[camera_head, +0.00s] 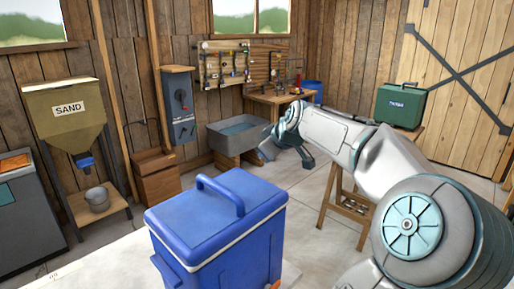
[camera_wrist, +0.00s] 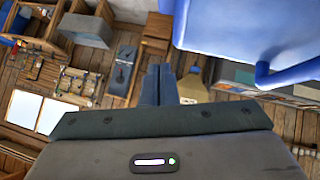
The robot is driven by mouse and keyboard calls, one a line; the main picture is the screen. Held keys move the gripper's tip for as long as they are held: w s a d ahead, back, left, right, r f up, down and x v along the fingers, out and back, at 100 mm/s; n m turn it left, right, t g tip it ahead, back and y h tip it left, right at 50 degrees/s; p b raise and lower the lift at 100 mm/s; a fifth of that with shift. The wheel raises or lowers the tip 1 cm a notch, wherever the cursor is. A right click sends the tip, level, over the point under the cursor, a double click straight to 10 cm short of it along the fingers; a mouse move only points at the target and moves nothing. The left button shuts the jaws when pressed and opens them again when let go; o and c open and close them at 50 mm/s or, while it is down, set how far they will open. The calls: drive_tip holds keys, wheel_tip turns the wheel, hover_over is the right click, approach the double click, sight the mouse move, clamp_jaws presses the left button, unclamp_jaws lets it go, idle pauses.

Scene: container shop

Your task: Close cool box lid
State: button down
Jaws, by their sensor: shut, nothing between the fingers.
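The blue cool box (camera_head: 190,268) stands at the lower middle of the head view. Its blue lid (camera_head: 255,186) lies level on top, with a raised loop handle (camera_head: 222,192). A white band runs below the lid, and I see no open gap on the visible sides. In the wrist view the blue box (camera_wrist: 235,25) fills the upper right, with its handle (camera_wrist: 285,75). My gripper (camera_wrist: 157,85) is shut and empty, apart from the box. In the head view my wrist is beyond and right of the box; the fingertips are hard to make out there.
A pale surface (camera_head: 95,262) lies around the cool box. Behind are a grey sink (camera_head: 235,140), a wooden crate (camera_head: 157,178) and a sand hopper (camera_head: 70,115) with a bucket (camera_head: 97,200). A green case (camera_head: 400,105) sits on a stand at right. Floor between is clear.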

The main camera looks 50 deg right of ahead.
drive_tip(key=f+b, duration=0.1)
drive_tip(key=f, duration=0.1)
drive_tip(key=d+f+y+b, duration=0.1)
drive_tip(key=f+b, duration=0.1)
drive_tip(key=f, duration=0.1)
drive_tip(key=d+f+m+y+b, duration=0.1)
drive_tip(key=f, duration=0.2)
drive_tip(key=shift+s+d+f, duration=0.1)
drive_tip(key=shift+d, duration=0.1)
drive_tip(key=shift+d+f+y+b, duration=0.1)
drive_tip(key=shift+f+y+b, duration=0.2)
drive_tip(key=shift+f+b, duration=0.3)
drive_tip(key=shift+s+f+m, duration=0.15)
drive_tip(key=shift+f+m, duration=0.15)
drive_tip(key=shift+f, duration=0.2)
drive_tip(key=shift+s+f, duration=0.1)
wheel_tip(320, 180, up, 6)
drive_tip(key=shift+s+d+f+p, duration=0.1)
drive_tip(key=shift+f+p, duration=0.05)
drive_tip(key=shift+p, duration=0.75)
drive_tip(key=b+v, duration=0.1)
drive_tip(key=v, duration=0.8)
drive_tip(key=shift+s, duration=0.1)
